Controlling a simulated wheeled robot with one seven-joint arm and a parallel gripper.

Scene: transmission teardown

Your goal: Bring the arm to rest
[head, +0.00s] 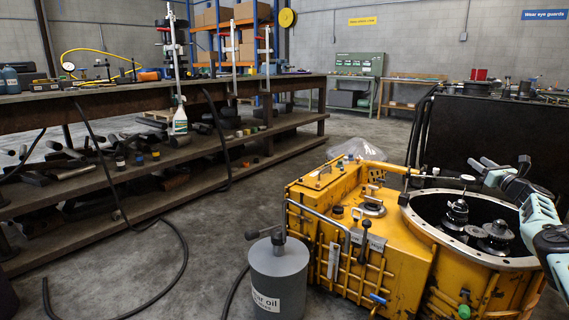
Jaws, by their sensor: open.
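My arm (542,222) comes in from the right edge and reaches up and left over the round opening of the yellow transmission housing (392,258). My gripper (481,165) is at the far side of that opening, pointing left and away. Its two fingers look apart, with nothing seen between them. It is small in the picture, so I cannot tell its exact height above the rim. Dark metal gears and shafts (457,214) stand inside the opening, nearer than the gripper.
A grey oil drum (277,277) stands at the housing's near left. A long workbench (120,98) with loaded lower shelves fills the left. A black hose (184,262) lies on the floor. A dark bench (480,140) stands behind the gripper. Open concrete floor lies between workbench and housing.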

